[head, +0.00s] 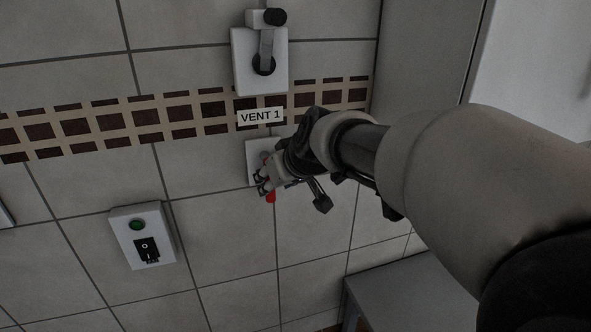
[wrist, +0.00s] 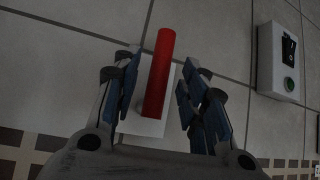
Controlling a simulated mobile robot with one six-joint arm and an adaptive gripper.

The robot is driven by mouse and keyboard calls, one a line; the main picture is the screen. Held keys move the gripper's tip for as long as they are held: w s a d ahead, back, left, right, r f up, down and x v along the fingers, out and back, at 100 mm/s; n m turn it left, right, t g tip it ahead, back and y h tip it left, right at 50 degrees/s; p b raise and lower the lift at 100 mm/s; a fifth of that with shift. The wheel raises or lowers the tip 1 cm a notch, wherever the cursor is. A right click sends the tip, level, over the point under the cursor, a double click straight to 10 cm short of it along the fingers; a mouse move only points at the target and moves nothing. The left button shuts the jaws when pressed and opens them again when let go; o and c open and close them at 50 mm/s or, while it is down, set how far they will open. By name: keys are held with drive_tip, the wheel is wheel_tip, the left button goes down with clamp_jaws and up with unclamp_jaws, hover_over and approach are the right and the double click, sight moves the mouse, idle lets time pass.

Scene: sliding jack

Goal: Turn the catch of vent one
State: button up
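The label "VENT 1" (head: 261,116) is on the tiled wall. Just below it is a white plate (head: 258,149) with a red handle (head: 271,197), mostly hidden behind my gripper (head: 265,184) in the head view. In the wrist view the red handle (wrist: 158,75) stands in front of its white plate (wrist: 152,126). My gripper (wrist: 160,82) is open, with one blue-padded finger on each side of the handle. A narrow gap shows between the handle and each finger.
Above the label is a white plate (head: 243,66) with a grey lever and black knob (head: 274,17). At lower left is a switch box (head: 160,255) with a green button; the box (wrist: 266,65) also shows in the wrist view. A grey table (head: 410,290) stands lower right.

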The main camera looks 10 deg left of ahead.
drive_tip(key=v, duration=0.8)
drive_tip(key=shift+d, duration=0.1)
drive_tip(key=s+d+f+m+g+h+b, duration=0.1)
drive_tip(key=s+d+f+m+h+b, duration=0.2)
drive_tip(key=s+d+f, duration=0.8)
drive_tip(key=s+d+f+m+g+h+b, duration=0.1)
drive_tip(key=s+d+f+m+h+b, duration=0.2)
drive_tip(key=s+d+f, duration=0.8)
drive_tip(key=s+d+m+b, duration=0.2)
drive_tip(key=s+d, duration=0.1)
drive_tip(key=d, duration=0.3)
drive_tip(key=shift+s+m+b, duration=0.2)
drive_tip(key=shift+m+b, duration=0.1)
